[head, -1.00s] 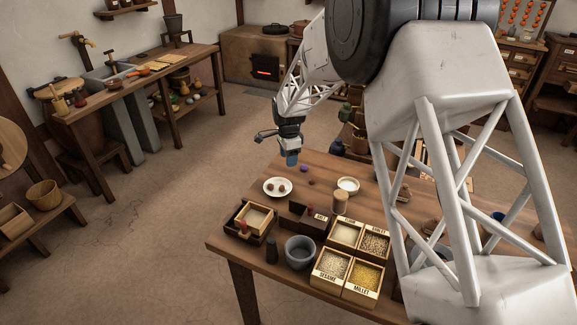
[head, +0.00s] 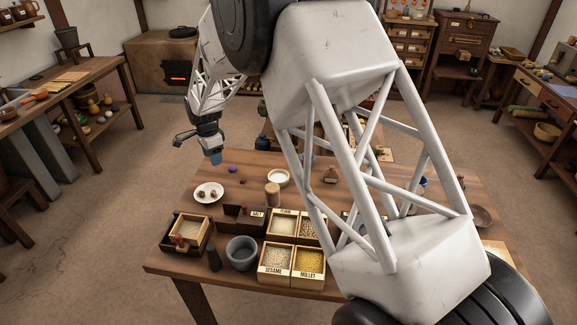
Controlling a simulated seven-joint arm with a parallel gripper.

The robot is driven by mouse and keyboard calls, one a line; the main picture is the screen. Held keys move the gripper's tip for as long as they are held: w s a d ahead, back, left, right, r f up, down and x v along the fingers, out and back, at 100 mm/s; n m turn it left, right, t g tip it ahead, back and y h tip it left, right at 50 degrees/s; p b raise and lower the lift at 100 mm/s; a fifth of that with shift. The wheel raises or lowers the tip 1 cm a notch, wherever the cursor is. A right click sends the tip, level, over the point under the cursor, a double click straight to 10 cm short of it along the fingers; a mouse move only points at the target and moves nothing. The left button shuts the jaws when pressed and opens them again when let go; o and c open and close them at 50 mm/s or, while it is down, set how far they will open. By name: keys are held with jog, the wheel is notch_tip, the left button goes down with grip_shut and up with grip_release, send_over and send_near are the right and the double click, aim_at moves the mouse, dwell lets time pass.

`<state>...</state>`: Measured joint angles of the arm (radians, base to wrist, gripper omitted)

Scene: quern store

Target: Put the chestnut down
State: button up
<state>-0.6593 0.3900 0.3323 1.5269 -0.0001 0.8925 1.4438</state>
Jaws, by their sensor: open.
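My gripper (head: 215,160) hangs above the back left part of the table, just behind and above a white plate (head: 197,196). Its jaws are open, and I see nothing held between them. Two small brown round things, which look like chestnuts (head: 204,194), lie on the plate; they are too small to identify surely. A small purple round thing (head: 232,169) lies on the table (head: 180,262) right of the gripper. A small dark brown spot, perhaps another nut, shows just in front of it.
A dark tray (head: 186,233) stands front left. My arm hides much of the right side.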

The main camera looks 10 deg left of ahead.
jog(key=s+d+r+n, duration=0.1)
jog(key=s+d+r, duration=0.3)
jog(key=d+r, duration=0.55)
jog(key=s+d+r+n+t, duration=0.15)
jog(key=s+d+r, duration=0.3)
jog(key=d, duration=0.95)
jog(key=s+d+r+n, duration=0.2)
jog(key=s+d+r, duration=0.2)
jog(key=d+r, duration=0.55)
jog(key=s+d+f+n, duration=0.1)
jog(key=s+d+n, duration=0.1)
jog(key=s+d, duration=0.9)
jog(key=s+d+f+n+t, duration=0.1)
jog(key=s+d+n, duration=0.1)
jog(key=s+d, duration=0.9)
jog(key=s, duration=0.7)
jog(key=shift+s+d+f, duration=0.15)
jog(key=shift+s+d, duration=0.15)
jog(key=shift+d, duration=0.1)
jog(key=shift+o, duration=0.4)
jog(key=o, duration=0.8)
jog(key=shift+c, duration=0.2)
jog(key=shift+w, duration=0.1)
